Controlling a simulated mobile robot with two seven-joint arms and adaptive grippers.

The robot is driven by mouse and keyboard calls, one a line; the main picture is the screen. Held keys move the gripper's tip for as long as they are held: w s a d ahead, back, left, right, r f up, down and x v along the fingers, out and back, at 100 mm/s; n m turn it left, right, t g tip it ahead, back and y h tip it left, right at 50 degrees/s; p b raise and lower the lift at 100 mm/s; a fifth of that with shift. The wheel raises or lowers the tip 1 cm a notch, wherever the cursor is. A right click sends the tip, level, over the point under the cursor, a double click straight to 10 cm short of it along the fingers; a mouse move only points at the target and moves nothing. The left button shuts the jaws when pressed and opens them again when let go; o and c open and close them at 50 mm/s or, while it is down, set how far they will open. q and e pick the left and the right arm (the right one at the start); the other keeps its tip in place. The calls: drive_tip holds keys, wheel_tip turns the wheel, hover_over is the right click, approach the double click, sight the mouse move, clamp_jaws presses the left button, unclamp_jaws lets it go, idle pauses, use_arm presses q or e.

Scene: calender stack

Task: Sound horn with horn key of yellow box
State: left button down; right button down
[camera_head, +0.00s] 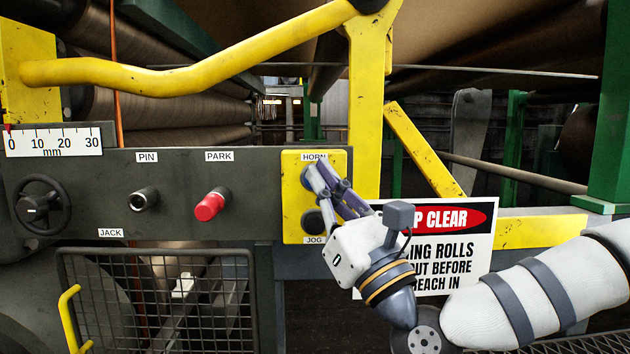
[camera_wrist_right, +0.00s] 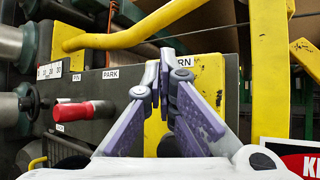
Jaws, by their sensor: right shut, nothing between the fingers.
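The yellow box (camera_head: 291,212) is mounted on the dark grey panel, with a HORN label at its top and a JOG label at its bottom. My right gripper (camera_head: 314,170) is shut and empty, with its fingertips just below the HORN label. The fingers cover most of the horn key, and I cannot tell whether they touch it. The dark jog key (camera_head: 311,221) shows below, partly beside the fingers. In the right wrist view, the gripper (camera_wrist_right: 160,75) is in front of the yellow box (camera_wrist_right: 214,82), and the horn key is hidden. My left gripper is not in view.
A red PARK knob (camera_head: 211,204), a black PIN knob (camera_head: 145,199) and a JACK handwheel (camera_head: 41,205) are on the panel to the left. A yellow rail (camera_head: 190,78) runs above. A warning sign (camera_head: 462,262) hangs behind my right arm.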

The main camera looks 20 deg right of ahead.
drive_tip(key=shift+w+d, duration=0.1)
drive_tip(key=shift+w, duration=0.2)
drive_tip(key=shift+s, duration=0.1)
idle(0.4)
drive_tip(key=shift+s+a, duration=0.3)
drive_tip(key=shift+s, duration=0.55)
drive_tip(key=s, duration=0.2)
drive_tip(key=s+a, duration=0.1)
drive_tip(key=s, duration=0.1)
drive_tip(key=shift+s+a+p, duration=0.15)
drive_tip(key=shift+s+p, duration=0.2)
drive_tip(key=shift+s, duration=0.05)
